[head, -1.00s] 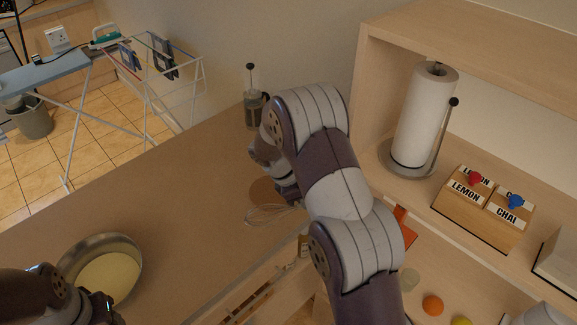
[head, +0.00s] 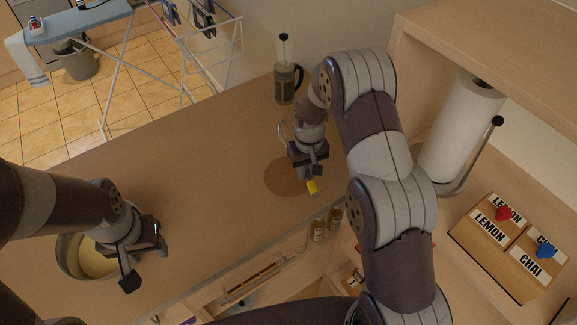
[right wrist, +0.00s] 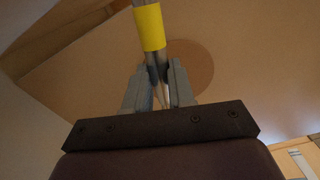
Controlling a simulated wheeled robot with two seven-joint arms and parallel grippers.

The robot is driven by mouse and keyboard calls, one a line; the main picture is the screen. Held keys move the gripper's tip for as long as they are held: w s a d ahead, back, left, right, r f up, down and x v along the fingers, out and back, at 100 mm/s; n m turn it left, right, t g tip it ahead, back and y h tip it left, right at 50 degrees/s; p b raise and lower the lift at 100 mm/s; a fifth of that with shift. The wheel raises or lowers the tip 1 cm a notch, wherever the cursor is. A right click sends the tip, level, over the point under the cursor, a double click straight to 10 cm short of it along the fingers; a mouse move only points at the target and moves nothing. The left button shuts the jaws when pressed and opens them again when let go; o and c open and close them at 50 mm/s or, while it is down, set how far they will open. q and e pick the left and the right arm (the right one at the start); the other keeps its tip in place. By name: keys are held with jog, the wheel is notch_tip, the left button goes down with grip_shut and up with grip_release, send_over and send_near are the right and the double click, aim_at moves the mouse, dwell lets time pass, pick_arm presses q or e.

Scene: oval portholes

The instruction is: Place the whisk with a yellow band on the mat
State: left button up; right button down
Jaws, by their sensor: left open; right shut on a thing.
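The whisk's yellow band (head: 312,187) shows just below my right gripper (head: 308,166), which is shut on the whisk's handle. Its wire loops show faintly on the far side of the gripper. In the right wrist view the yellow band (right wrist: 149,27) and metal handle rise from between the fingers of my right gripper (right wrist: 160,88). The round brown mat (head: 279,180) lies on the counter, partly hidden by the gripper and whisk. It also shows behind the handle in the right wrist view (right wrist: 200,62). My left gripper (head: 146,262) is open and empty, beside the pan.
A pan (head: 68,262) with pale yellow contents stands under my left arm. A French press (head: 285,86) stands at the counter's back edge. Two small bottles (head: 326,226) stand below the counter's front edge. Bare counter (head: 190,190) lies between the pan and mat.

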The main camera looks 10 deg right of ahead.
jog(key=p, duration=0.2)
send_over(290, 178)
jog(key=f, duration=0.4)
jog(key=shift+s+d, duration=0.1)
jog(key=shift+d, duration=0.1)
jog(key=shift+a+f, duration=0.2)
notch_tip(290, 178, down, 4)
jog(key=shift+r+p, duration=0.2)
jog(key=shift+p, duration=0.6)
jog(key=shift+f, duration=0.25)
jog(key=shift+f+b, duration=0.1)
jog(key=shift+b, duration=0.25)
jog(key=c, duration=1)
grip_release()
pick_arm(q)
jog(key=r, duration=0.3)
jog(key=shift+w+d+r, duration=0.1)
jog(key=shift+w+r, duration=0.15)
jog(key=shift+r, duration=0.15)
pick_arm(e)
jog(key=shift+o, duration=0.2)
